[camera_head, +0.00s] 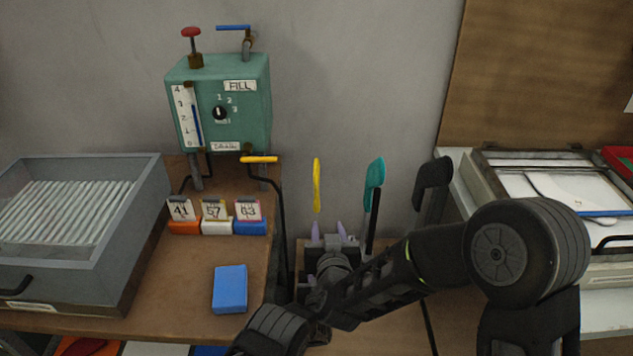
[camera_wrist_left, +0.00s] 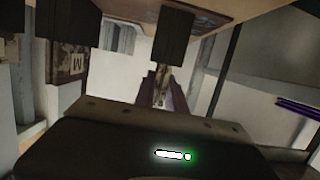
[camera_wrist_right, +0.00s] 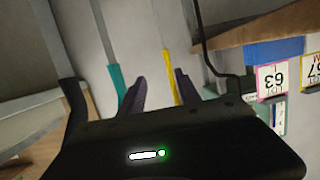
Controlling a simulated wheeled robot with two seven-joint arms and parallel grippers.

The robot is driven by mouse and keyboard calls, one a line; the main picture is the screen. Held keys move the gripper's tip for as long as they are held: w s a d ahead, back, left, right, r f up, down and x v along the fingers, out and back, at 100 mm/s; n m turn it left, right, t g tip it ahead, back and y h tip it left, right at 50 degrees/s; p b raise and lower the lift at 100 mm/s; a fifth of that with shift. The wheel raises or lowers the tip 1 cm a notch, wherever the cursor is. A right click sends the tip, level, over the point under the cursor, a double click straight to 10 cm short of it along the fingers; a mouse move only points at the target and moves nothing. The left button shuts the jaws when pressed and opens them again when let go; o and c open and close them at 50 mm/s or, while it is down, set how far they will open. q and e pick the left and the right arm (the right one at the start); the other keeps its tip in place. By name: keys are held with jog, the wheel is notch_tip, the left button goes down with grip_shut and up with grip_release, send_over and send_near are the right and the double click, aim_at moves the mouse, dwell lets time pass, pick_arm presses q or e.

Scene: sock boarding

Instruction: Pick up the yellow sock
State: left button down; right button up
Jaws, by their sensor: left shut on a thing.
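The yellow sock (camera_head: 317,183) is a narrow upright strip in front of the grey wall, beyond my right gripper (camera_head: 328,232). My right gripper has its purple fingers apart and empty. In the right wrist view, the sock (camera_wrist_right: 170,78) shows beyond the gap between the fingers, nearer the right-hand finger. No contact shows. My left gripper (camera_wrist_left: 162,92) shows only in the left wrist view, its purple fingers close together on a thin metal piece (camera_wrist_left: 161,72) under a brown board. What that piece belongs to is unclear.
A teal sock (camera_head: 375,171) on a dark rod stands just right of the yellow one. Left are a green FILL box (camera_head: 220,105) with a yellow lever (camera_head: 259,159), numbered tags (camera_head: 213,210), a blue block (camera_head: 229,289) and a grey tray (camera_head: 140,260). A bench with frames (camera_head: 560,190) stands right.

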aim_at(317, 168)
notch_tip(317, 168, up, 12)
jog(key=a+t, duration=0.2)
jog(key=t, duration=0.1)
jog(key=shift+w+a+h, duration=0.2)
jog(key=shift+w+h, duration=0.05)
jog(key=shift+h, duration=0.15)
jog(key=shift+f, duration=0.1)
jog(key=shift+w, duration=1.2)
jog(key=shift+w, duration=2.6)
grip_shut()
